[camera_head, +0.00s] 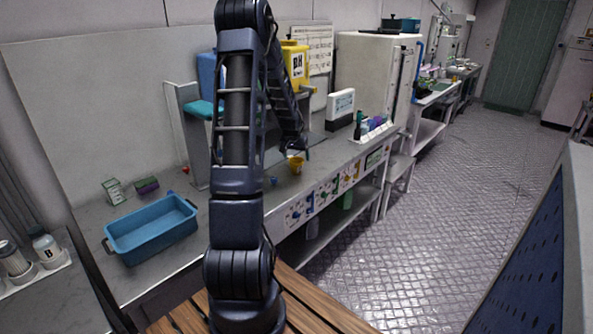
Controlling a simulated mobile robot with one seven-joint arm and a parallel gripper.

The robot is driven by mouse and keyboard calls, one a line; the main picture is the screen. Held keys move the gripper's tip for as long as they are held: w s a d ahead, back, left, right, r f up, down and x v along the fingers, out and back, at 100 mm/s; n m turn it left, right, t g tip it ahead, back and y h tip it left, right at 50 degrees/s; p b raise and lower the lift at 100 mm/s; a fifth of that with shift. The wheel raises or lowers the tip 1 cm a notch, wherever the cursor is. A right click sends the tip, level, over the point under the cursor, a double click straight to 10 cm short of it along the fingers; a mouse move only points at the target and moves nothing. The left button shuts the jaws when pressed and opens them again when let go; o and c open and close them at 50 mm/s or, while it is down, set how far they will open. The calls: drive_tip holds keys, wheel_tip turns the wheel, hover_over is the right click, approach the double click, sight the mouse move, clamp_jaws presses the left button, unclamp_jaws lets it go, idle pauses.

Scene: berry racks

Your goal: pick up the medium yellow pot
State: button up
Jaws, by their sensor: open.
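A small yellow pot (296,164) stands upright on the grey bench, near its front edge. My gripper (291,152) is at the end of my arm, just above and slightly left of the pot in the picture. It is open and looks empty. It is small and dark here, so I cannot tell whether the fingers touch the pot's rim or are apart from it. A small blue pot (273,181) is on the bench to the left of the yellow one.
A blue tray (118,248) with dark handles sits at the bench's left. Small boxes (113,190) lie behind it. A yellow container (296,62) and a white device (340,106) stand farther back. My arm hides part of the bench middle.

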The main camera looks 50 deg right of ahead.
sight(297, 162)
drive_tip(key=shift+w+x, duration=0.2)
drive_tip(key=shift+x, duration=3.25)
drive_tip(key=shift+r, duration=0.1)
drive_tip(key=c, duration=1)
drive_tip(key=shift+c, duration=0.2)
drive_tip(key=shift+r, duration=0.1)
